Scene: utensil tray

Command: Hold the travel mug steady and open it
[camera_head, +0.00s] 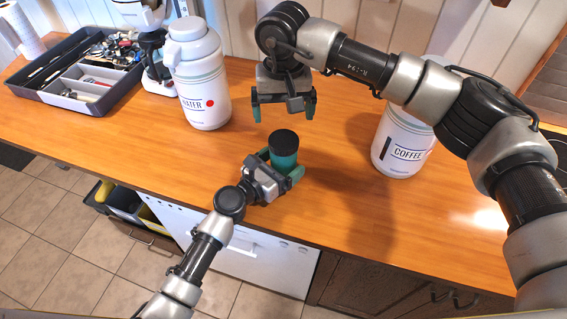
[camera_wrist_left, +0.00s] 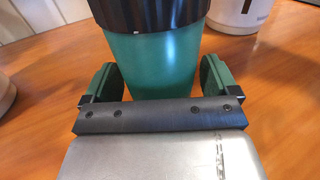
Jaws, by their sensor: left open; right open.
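The travel mug (camera_head: 284,158) is green with a black lid (camera_head: 284,140) and stands upright on the wooden counter. It also fills the middle of the left wrist view (camera_wrist_left: 155,65), its top cut off by the frame. My left gripper (camera_head: 279,167) is open, with its green fingers on either side of the mug's body; a gap shows at each side in the wrist view. My right gripper (camera_head: 283,108) is open and empty, pointing down above and behind the mug, apart from the lid.
A white WATER jug (camera_head: 199,85) stands at the back left and a white COFFEE container (camera_head: 403,142) to the right, partly behind my right arm. A dark utensil tray (camera_head: 57,100) sits at the far left. The counter (camera_head: 130,125) is clear around the mug.

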